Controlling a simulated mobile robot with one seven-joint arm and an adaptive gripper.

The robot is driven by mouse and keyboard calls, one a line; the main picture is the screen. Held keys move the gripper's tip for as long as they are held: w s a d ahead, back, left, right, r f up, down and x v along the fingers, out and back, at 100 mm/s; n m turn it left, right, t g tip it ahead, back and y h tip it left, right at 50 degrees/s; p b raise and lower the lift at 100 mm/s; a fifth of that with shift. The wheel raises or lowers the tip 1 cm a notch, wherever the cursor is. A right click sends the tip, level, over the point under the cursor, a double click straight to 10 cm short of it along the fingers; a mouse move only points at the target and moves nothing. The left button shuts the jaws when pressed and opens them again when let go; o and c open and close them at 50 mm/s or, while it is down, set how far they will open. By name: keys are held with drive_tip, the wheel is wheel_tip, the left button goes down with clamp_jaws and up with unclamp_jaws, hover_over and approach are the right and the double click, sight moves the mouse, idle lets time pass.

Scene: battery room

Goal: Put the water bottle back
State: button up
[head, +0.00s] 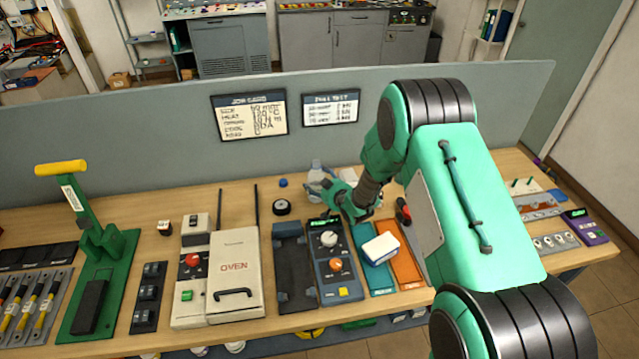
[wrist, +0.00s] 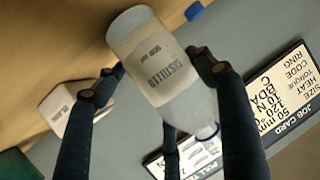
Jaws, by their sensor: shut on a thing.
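The water bottle (head: 317,173) is clear with a white label. It stands out near the back of the workbench, in front of the grey partition, partly hidden by my gripper (head: 322,189). In the wrist view the bottle (wrist: 165,70) lies between the fingers of my gripper (wrist: 160,80), and the label reads "DISTILLED". My gripper is shut on the bottle. The bottle's narrow neck with a blue ring points to the lower right in that view. I cannot tell whether its base touches the bench.
A blue cap (head: 283,183) and a black round item (head: 282,207) lie left of the bottle. A control box (head: 331,262), a white box (head: 380,248) and an oven (head: 234,270) stand nearer the front. The partition (head: 150,140) with job card (head: 249,115) closes the back.

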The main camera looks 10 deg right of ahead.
drive_tip(key=shift+f, duration=0.1)
drive_tip(key=o, duration=1.4)
drive_tip(key=shift+r, duration=0.2)
drive_tip(key=shift+s+d+r, duration=0.15)
drive_tip(key=shift+s+r, duration=0.1)
drive_tip(key=shift+s, duration=0.3)
drive_tip(key=p+v, duration=0.1)
drive_tip(key=v, duration=0.9)
drive_tip(key=shift+s+d, duration=0.15)
drive_tip(key=shift+s, duration=0.2)
drive_tip(key=shift+r, duration=0.2)
